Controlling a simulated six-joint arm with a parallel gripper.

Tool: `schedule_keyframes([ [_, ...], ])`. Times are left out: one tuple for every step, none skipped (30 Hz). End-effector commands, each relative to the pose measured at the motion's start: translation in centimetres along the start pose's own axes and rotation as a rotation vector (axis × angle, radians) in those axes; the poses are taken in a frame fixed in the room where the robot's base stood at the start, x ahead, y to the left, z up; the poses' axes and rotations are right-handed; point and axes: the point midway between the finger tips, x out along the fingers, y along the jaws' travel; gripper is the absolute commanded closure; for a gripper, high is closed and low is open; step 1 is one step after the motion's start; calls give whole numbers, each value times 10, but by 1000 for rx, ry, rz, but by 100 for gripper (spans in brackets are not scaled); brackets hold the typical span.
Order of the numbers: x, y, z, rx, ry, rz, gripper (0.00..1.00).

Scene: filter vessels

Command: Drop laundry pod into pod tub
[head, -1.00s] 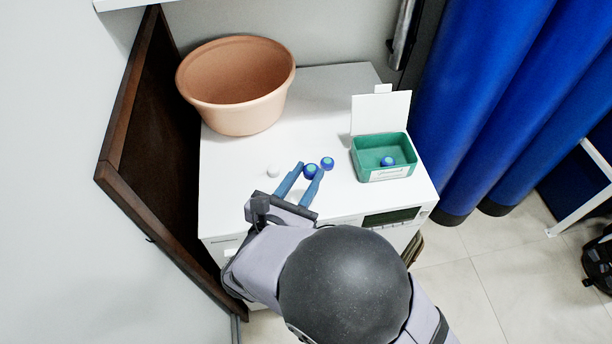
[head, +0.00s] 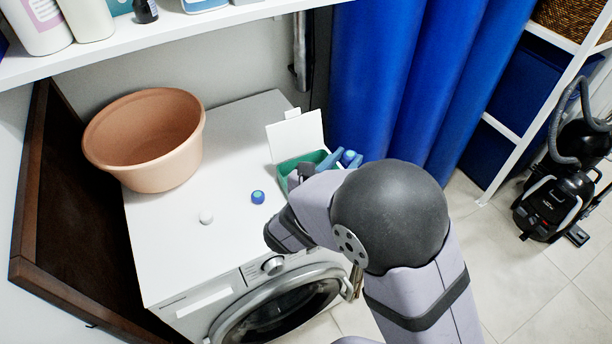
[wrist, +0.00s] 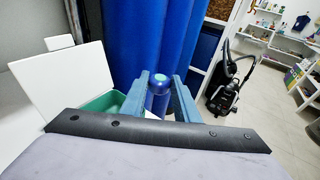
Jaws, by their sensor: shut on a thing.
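My gripper (head: 337,160) is shut on a blue laundry pod with a lighter green-blue top (head: 349,157). In the wrist view the pod (wrist: 158,86) sits between the two blue fingers (wrist: 159,95). The green pod tub (head: 284,168) stands open at the back right of the washing machine, its white lid (head: 297,135) raised. The held pod is at the tub's right side in the head view; its height over the rim is unclear. In the wrist view the tub (wrist: 103,104) lies left of the pod. My arm hides much of the tub and its inside.
A second blue pod (head: 257,197) and a small white ball (head: 206,218) lie on the white machine top (head: 225,160). A large terracotta basin (head: 150,170) stands at the back left. Blue curtains (head: 400,80) hang behind the tub. A shelf (head: 150,35) crosses above.

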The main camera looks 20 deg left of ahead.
Motion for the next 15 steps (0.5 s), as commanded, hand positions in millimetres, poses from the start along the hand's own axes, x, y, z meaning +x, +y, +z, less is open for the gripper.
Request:
schedule_keyframes([
  [10,-7,6,0,0,3,93],
  [14,-8,7,-3,0,17,93],
  [18,-7,8,-8,1,37,93],
  [20,-6,9,-11,1,53,93],
  [21,-3,10,-15,0,75,93],
  [21,2,9,-22,1,103,93],
  [20,6,9,-26,1,128,93],
  [19,11,8,-32,0,152,93],
  [16,18,6,-40,1,186,93],
  [15,23,4,-44,2,211,93],
  [13,28,3,-49,1,234,93],
  [11,34,0,-56,1,265,93],
  [9,38,-1,-60,1,287,93],
  [7,42,-4,-66,2,308,93],
  [5,48,-6,-70,2,335,93],
])
